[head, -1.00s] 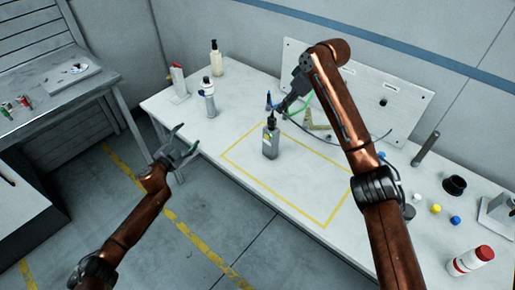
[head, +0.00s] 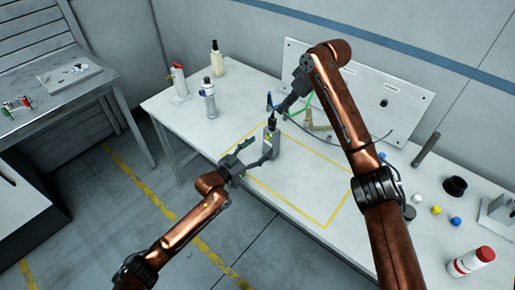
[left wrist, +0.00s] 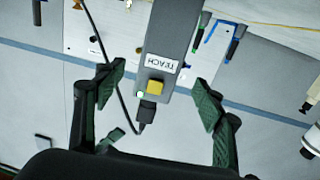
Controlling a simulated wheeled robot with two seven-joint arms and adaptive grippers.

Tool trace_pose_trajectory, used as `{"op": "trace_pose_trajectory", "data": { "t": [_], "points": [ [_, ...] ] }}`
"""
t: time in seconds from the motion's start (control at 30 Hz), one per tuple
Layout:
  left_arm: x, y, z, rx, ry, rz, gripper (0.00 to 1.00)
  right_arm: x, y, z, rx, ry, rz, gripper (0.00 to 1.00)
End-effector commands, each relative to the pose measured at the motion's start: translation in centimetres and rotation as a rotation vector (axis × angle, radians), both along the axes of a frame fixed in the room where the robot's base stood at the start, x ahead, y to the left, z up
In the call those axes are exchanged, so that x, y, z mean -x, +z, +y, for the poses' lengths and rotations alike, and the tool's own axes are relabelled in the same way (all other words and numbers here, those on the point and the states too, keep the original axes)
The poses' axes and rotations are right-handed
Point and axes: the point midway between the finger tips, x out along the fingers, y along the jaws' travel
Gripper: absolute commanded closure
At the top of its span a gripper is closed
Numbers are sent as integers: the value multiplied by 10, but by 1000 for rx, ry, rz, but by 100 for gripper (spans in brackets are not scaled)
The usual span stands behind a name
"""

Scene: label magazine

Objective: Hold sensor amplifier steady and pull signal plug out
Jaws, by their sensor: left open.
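The sensor amplifier (head: 271,143) is a grey upright box on the table, inside a yellow outline. In the left wrist view the sensor amplifier (left wrist: 170,40) appears inverted, with a TEACH label and a yellow button. The black signal plug (left wrist: 148,110) sits in its end, with a dark cable. My left gripper (head: 257,152) is open beside the amplifier. In the left wrist view its two fingers stand on either side of the amplifier's plug end, with gaps showing. My right gripper (head: 282,109) is close to the plug at the top; whether it touches or grips is too small to tell.
A white panel (head: 395,100) with a green cable and a brown bracket stands behind. Bottles (head: 208,98) stand at the left of the table. Coloured caps (head: 436,210), a black cup and a red-capped bottle (head: 470,262) are at the right. The outlined area's front is clear.

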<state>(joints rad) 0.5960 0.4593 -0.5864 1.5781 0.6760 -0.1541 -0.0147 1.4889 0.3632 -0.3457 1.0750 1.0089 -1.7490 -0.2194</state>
Motion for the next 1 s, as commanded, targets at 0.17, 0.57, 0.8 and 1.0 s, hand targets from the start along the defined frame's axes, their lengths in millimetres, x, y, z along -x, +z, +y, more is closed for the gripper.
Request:
{"op": "trace_pose_trajectory", "data": {
  "t": [0.17, 0.57, 0.8, 1.0],
  "points": [
    [-18, 2, -16, 2, -1, -2, 36, 0, 0, 0, 0, 0, 0, 71],
    [-54, 1, -47, 0, -1, -1, 36, 0, 0, 0, 0, 0, 0, 71],
    [-56, 0, -48, 1, 0, -1, 36, 0, 0, 0, 0, 0, 0, 71],
    [-56, 1, -48, 1, 0, -1, 44, 0, 0, 0, 0, 0, 0, 71]
  ]
}}
